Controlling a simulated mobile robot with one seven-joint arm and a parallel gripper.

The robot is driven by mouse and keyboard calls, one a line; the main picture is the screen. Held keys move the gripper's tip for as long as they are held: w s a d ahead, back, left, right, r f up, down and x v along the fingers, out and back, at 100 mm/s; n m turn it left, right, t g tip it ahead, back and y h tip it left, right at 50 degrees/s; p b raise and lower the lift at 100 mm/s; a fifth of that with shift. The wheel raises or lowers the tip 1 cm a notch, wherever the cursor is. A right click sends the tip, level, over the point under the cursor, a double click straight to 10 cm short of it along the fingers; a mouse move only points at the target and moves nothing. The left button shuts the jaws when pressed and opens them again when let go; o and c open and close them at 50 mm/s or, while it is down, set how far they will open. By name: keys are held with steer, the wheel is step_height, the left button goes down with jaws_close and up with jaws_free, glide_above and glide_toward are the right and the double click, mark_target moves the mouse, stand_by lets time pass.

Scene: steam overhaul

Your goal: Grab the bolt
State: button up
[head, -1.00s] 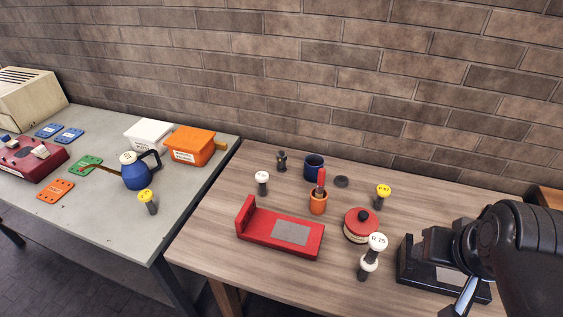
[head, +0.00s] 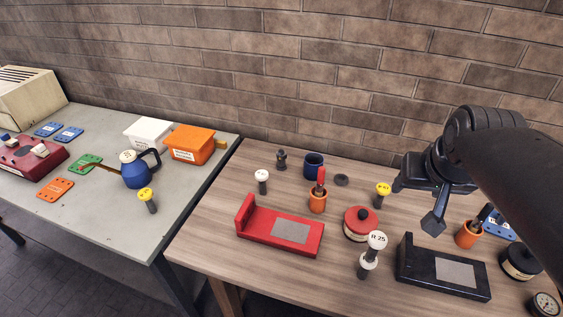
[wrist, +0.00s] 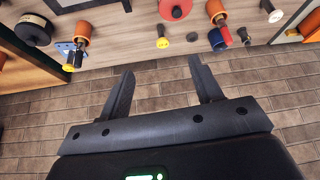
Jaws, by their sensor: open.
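Several bolt-like pieces with dark shanks stand on the wooden bench; I cannot tell which one the task means. A yellow-headed bolt (head: 383,190) is near the back, and shows in the wrist view (wrist: 161,43). A white-headed bolt (head: 262,178) is left of the orange cup. A larger white bolt marked R 25 (head: 376,241) is at the front. Another yellow-headed bolt (head: 147,196) is on the grey table. My gripper (wrist: 162,66) is open and empty, its two fingers apart. In the head view it is above the bench, right of the nearer yellow-headed bolt.
A red tray (head: 262,238), a red-lidded pot (head: 360,224), an orange cup (head: 318,204) with a red-handled tool and a blue mug (head: 313,164) crowd the bench. A black tray (head: 420,270) is front right. The brick wall (head: 330,70) closes the back.

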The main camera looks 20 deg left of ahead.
steer(key=w+a+n, duration=0.2)
steer(key=w+a, duration=0.6)
steer(key=w, duration=0.3)
steer(key=n+y, duration=0.3)
glide_toward(282, 151)
steer(key=shift+g, duration=0.4)
steer(key=shift+x, duration=5.5)
steer(key=shift+w+r, duration=0.1)
steer(key=shift+w, duration=0.1)
steer(key=shift+c, duration=0.3)
jaws_close()
